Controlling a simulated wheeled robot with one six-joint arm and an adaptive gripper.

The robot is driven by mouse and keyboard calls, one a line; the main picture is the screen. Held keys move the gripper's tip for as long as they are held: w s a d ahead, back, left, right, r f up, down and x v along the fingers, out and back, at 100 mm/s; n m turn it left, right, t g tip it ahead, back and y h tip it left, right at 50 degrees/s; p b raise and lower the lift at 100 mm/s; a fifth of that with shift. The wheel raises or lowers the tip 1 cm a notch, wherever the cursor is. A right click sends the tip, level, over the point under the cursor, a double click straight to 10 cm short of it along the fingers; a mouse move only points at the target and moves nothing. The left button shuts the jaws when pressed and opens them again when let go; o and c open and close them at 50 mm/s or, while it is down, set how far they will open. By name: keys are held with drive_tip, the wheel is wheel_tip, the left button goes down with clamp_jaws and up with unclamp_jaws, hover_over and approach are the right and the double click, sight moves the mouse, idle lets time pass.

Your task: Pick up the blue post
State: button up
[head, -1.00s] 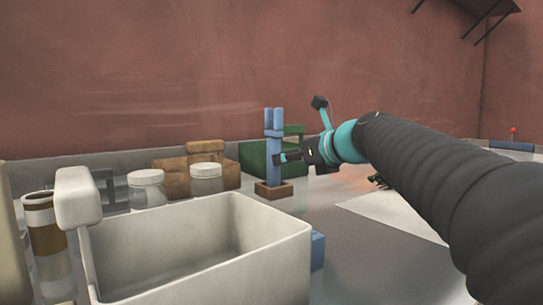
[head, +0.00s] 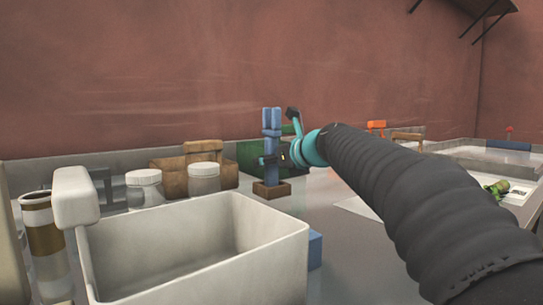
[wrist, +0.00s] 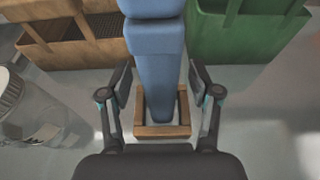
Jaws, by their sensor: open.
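The blue post (head: 271,133) stands upright in a small brown wooden base (head: 271,189) on the grey worktop. In the wrist view the post (wrist: 158,75) rises through the middle of the picture, with its foot inside the wooden base (wrist: 162,130). My gripper (wrist: 160,88) is open, with one finger on each side of the post and a visible gap at both sides.
A green crate (head: 252,158) and a brown wooden crate (head: 170,178) stand behind the post. White-lidded jars (head: 204,180) stand to its left. A large white bin (head: 200,265) fills the front. Free worktop (head: 335,222) lies right of the base.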

clamp_jaws()
